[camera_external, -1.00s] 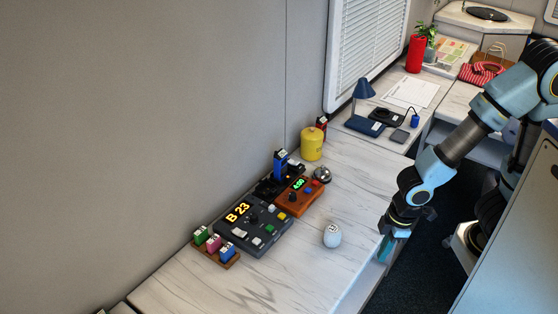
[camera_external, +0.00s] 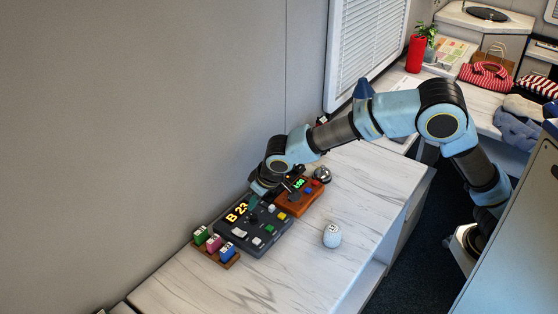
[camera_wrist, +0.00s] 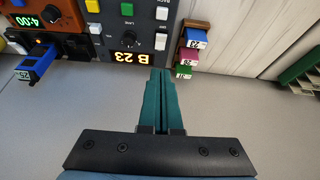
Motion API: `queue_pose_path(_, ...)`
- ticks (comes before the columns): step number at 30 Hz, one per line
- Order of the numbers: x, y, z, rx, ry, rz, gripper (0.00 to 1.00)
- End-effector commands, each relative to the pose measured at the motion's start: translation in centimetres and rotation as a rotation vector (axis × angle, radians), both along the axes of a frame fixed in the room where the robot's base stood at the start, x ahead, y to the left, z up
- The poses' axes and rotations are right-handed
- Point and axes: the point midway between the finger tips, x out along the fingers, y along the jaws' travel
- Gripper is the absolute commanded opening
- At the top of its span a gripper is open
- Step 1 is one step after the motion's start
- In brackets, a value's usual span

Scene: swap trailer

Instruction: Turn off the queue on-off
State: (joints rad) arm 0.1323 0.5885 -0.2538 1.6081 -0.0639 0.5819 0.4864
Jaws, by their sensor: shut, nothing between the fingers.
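The dark grey queue console (camera_external: 262,243) lies on the counter, with a lit "B 23" display (camera_external: 237,212). It also shows upside down at the top of the wrist view (camera_wrist: 143,20), with a black knob (camera_wrist: 127,30), a green button (camera_wrist: 127,9) and several white switches, one of them (camera_wrist: 160,41) just beyond my fingertips. The tiny labels are too blurred to tell which control is the on-off. My gripper (camera_wrist: 161,74) is shut and empty, its teal fingers pointing at the console's display edge. In the external view my gripper (camera_external: 254,207) is over the console's back edge; touching or apart cannot be told.
A rack with green, pink and blue blocks (camera_external: 214,244) stands beside the console. An orange box with a green display (camera_external: 300,200) and a bell (camera_external: 321,174) are on the other side. A white round timer (camera_external: 332,235) stands in front.

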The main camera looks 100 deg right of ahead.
Motion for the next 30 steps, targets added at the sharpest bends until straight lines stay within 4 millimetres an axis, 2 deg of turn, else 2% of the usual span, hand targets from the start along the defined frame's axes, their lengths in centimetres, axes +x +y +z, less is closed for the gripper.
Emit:
queue_pose_path(4,1.2,-1.1,0.1,-0.012,-0.015,-0.026,0.0)
queue_pose_path(17,1.3,-1.2,-0.2,-0.013,-0.014,-0.028,0.0)
queue_pose_path(23,2.0,-2.0,-2.4,-0.011,-0.011,-0.029,0.0)
queue_pose_path(30,3.5,-3.5,-6.9,-0.011,-0.011,-0.029,0.0)
